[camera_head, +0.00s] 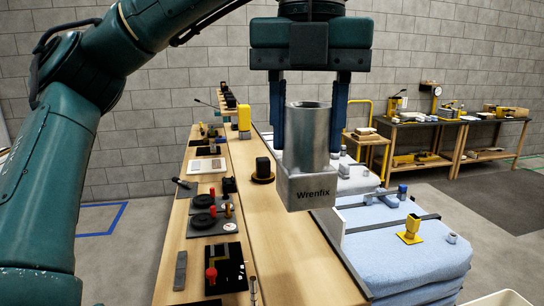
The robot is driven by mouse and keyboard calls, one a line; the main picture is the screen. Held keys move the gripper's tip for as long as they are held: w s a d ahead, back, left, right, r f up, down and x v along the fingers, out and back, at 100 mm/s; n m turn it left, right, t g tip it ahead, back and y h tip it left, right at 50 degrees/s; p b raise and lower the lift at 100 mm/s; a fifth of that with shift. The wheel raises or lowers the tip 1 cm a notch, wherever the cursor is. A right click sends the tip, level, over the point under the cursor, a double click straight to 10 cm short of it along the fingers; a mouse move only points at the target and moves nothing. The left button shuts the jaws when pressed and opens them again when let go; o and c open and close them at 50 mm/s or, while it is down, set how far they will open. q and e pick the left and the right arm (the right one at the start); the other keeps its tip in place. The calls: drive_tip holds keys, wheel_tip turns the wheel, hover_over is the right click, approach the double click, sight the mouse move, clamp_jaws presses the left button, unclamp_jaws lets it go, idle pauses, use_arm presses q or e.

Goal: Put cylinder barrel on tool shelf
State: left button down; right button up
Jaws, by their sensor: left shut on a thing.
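The cylinder barrel (308,150) is a silver metal tube with an open top and a square base marked "Wrenfix". It hangs upright in the middle of the head view. My left gripper (309,128) points down with its blue fingers on either side of the tube and is shut on it. The barrel appears in front of a long wooden surface (282,262); its height above it is hard to judge. A narrow wooden strip (172,238) bearing tools runs along the left; I cannot tell whether it is the tool shelf. My right gripper is not in view.
A black cylinder on a round base (263,170) and a yellow block (244,118) stand farther back. Blue cloth-like stacks (395,250) with a yellow part (410,230) lie at right. The wooden surface's near part is clear. Workbenches (470,120) line the back wall.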

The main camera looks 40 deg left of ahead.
sight(304, 169)
use_arm(q)
drive_tip(key=shift+w+f, duration=0.1)
drive_tip(key=shift+f, duration=0.05)
drive_tip(key=f, duration=0.4)
drive_tip(key=shift+s+f, duration=0.2)
drive_tip(key=shift+f, duration=0.2)
drive_tip(key=shift+w+f, duration=0.1)
drive_tip(key=shift+f, duration=2.3)
drive_tip(key=shift+f, duration=0.1)
drive_tip(key=c, duration=0.8)
unclamp_jaws()
drive_tip(key=shift+o, duration=0.2)
wheel_tip(304, 169, up, 12)
drive_tip(key=shift+r, duration=0.1)
